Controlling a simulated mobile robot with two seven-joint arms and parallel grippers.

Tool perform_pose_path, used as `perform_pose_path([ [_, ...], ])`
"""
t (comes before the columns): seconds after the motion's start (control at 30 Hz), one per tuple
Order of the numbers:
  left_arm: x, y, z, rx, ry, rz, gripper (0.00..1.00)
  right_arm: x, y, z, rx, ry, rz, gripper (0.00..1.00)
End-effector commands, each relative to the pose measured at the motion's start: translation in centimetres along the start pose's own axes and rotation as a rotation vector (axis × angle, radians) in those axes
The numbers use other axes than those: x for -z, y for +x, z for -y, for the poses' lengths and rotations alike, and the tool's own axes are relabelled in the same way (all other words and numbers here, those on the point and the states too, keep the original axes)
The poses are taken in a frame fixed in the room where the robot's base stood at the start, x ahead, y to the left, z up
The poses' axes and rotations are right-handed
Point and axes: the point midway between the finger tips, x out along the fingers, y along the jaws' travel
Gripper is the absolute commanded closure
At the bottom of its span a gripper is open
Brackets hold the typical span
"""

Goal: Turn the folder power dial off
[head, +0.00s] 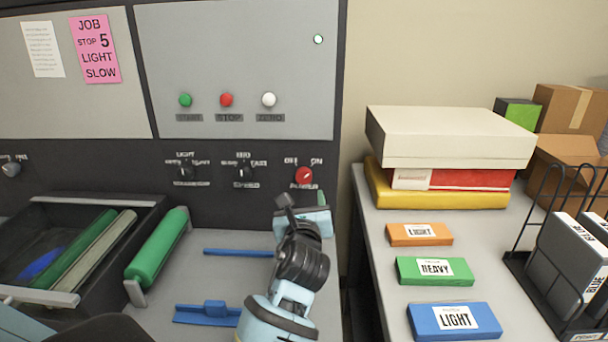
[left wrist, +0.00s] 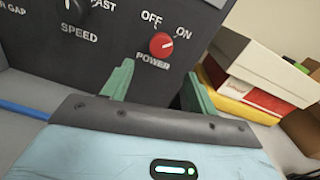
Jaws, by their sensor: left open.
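The folder power dial (head: 304,176) is a round red knob low on the dark machine front, with OFF at its upper left and ON at its upper right. In the left wrist view the power dial (left wrist: 161,45) has a white mark that appears to point right, towards ON. My left gripper (head: 306,199) is just below and in front of the dial. In the left wrist view its two green fingers (left wrist: 157,83) are apart and empty, with the dial beyond them and not between them. My right gripper is not in view.
A speed dial (head: 243,171) and another black dial (head: 186,172) sit left of the power dial. A green roller (head: 157,245) and blue parts lie on the shelf below. Stacked boxes (head: 450,137) stand on the right-hand table.

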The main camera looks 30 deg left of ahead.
Motion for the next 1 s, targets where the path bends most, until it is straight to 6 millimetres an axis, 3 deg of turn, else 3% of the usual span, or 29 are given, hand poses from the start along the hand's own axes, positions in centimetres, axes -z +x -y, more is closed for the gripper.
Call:
perform_pose_path([
  [0.37, -0.1, 0.6, 0.0, -0.003, 0.008, 0.002, 0.41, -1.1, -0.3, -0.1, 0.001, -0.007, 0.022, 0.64],
  [0.8, -0.1, 6.5, 0.0, -0.003, 0.007, 0.002, 0.41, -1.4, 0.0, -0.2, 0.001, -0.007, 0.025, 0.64],
  [1.0, -0.2, 7.7, 0.0, -0.001, 0.007, 0.002, 0.41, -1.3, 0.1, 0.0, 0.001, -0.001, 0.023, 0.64],
])
